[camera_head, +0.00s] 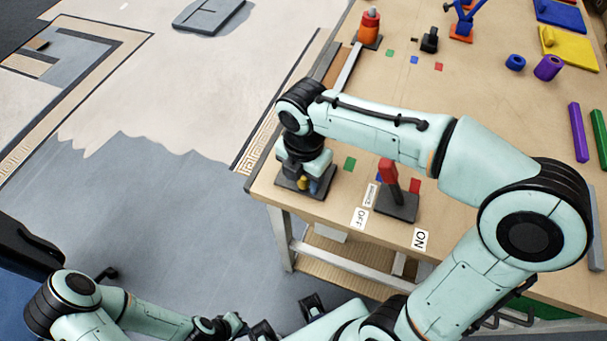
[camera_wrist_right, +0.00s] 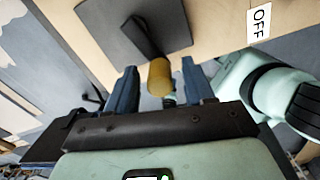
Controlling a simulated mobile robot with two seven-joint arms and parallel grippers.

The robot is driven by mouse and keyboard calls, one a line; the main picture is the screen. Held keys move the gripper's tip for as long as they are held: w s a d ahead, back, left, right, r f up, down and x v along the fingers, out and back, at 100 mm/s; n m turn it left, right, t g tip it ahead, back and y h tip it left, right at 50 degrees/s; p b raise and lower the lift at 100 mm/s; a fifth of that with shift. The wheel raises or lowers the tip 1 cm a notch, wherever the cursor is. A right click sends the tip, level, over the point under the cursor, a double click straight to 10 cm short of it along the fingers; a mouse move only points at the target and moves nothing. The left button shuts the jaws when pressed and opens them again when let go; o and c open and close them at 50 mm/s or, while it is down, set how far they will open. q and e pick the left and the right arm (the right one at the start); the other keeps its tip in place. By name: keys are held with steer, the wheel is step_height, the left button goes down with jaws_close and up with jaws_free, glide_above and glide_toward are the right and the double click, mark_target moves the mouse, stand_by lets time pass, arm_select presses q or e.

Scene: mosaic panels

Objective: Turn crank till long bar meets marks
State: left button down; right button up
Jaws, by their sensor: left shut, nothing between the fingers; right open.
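The crank stands on a dark square plate (camera_head: 318,191) at the table's near left corner. In the right wrist view its dark arm (camera_wrist_right: 143,37) lies across the plate (camera_wrist_right: 175,22), and its yellow handle (camera_wrist_right: 159,78) appears between my two fingers. My right gripper (camera_head: 307,176) is open and points down over the crank, hiding much of it; it also shows in the right wrist view (camera_wrist_right: 158,85). I cannot tell whether either finger touches the handle. My left gripper (camera_head: 232,322) is shut and empty, low at the bottom, away from the table. I cannot make out the long bar or its marks.
A red-handled lever (camera_head: 389,176) stands on a dark plate right of the crank, by the OFF label (camera_head: 360,218) and ON label (camera_head: 420,239). A green square (camera_head: 349,164) lies near the crank. My right arm spans the table. An orange-based device (camera_head: 369,28) stands farther back.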

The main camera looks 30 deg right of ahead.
jaws_close()
